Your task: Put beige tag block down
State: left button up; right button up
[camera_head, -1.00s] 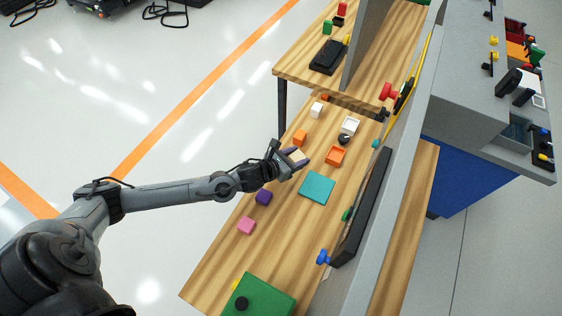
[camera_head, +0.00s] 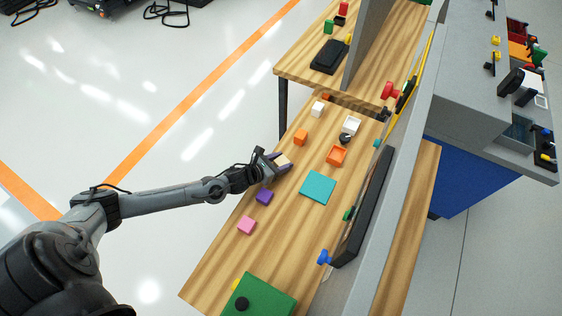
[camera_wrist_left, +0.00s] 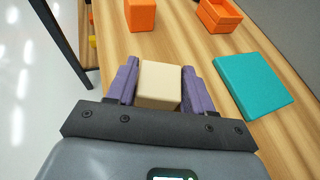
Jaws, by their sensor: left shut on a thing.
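The beige tag block (camera_head: 282,160) is between the purple fingers of my left gripper (camera_head: 283,163), over the left edge side of the wooden bench. In the left wrist view the beige block (camera_wrist_left: 160,84) sits upright between the two fingers, which are shut on it. I cannot tell whether its underside touches the wood. My right gripper is not in view.
On the bench (camera_head: 265,224), a purple block (camera_head: 264,197) and a pink block (camera_head: 246,226) lie nearer; an orange block (camera_head: 300,137) and a white block (camera_head: 317,109) lie farther. A teal mat (camera_head: 318,187) and an orange tray (camera_head: 337,155) are to the right.

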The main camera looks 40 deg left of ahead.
pick_arm(q)
jog(key=o, duration=1.1)
jog(key=shift+f, duration=0.15)
jog(key=shift+c, duration=0.2)
jog(key=shift+s+r, duration=0.1)
jog(key=shift+r, duration=0.15)
jog(key=p+v, duration=0.1)
jog(key=v, duration=0.9)
jog(key=shift+s+a+r+p, duration=0.15)
jog(key=shift+s+p, duration=0.1)
jog(key=shift+p, duration=0.15)
jog(key=shift+s+r, duration=0.25)
jog(key=shift+s, duration=0.3)
